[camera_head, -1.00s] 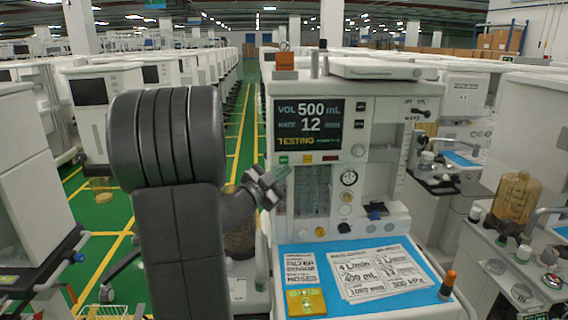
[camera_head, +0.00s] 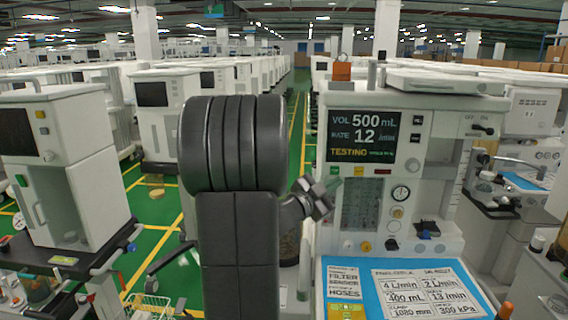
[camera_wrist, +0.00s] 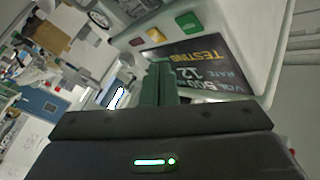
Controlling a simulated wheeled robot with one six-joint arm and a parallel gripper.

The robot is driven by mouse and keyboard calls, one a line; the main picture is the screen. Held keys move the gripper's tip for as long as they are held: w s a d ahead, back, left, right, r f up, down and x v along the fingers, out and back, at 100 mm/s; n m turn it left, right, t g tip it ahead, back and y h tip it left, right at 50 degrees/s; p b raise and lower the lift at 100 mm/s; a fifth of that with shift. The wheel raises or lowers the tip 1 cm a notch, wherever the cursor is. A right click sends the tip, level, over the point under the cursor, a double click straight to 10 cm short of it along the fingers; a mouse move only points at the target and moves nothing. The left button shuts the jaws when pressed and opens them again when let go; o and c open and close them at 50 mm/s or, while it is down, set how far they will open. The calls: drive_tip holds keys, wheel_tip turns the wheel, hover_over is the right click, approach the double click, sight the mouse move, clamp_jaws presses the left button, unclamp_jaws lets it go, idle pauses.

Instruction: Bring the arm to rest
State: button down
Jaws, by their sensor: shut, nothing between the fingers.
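My arm stands folded in the middle of the head view, its dark links in front of the aisle. My gripper (camera_head: 322,192) points right, towards the front of a white anaesthesia cart (camera_head: 455,105). In the wrist view its fingers (camera_wrist: 161,82) are together and hold nothing. The cart's screen (camera_head: 361,135) reads VOL 500 mL, RATE 12, TESTING; it also shows, turned over, in the wrist view (camera_wrist: 215,68). In the picture the gripper overlaps the cart's left edge; I cannot tell the exact gap between them.
A blue work mat (camera_head: 352,276) with printed sheets lies on the cart's shelf. An orange block (camera_head: 341,71) sits on top. Another white cart (camera_head: 72,165) stands at the left.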

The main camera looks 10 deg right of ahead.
drive_tip(key=shift+s+a, duration=0.2)
drive_tip(key=shift+s, duration=0.55)
drive_tip(key=shift+s+a, duration=0.15)
drive_tip(key=shift+s, duration=0.65)
drive_tip(key=shift+s+a, duration=0.2)
drive_tip(key=shift+s, duration=0.55)
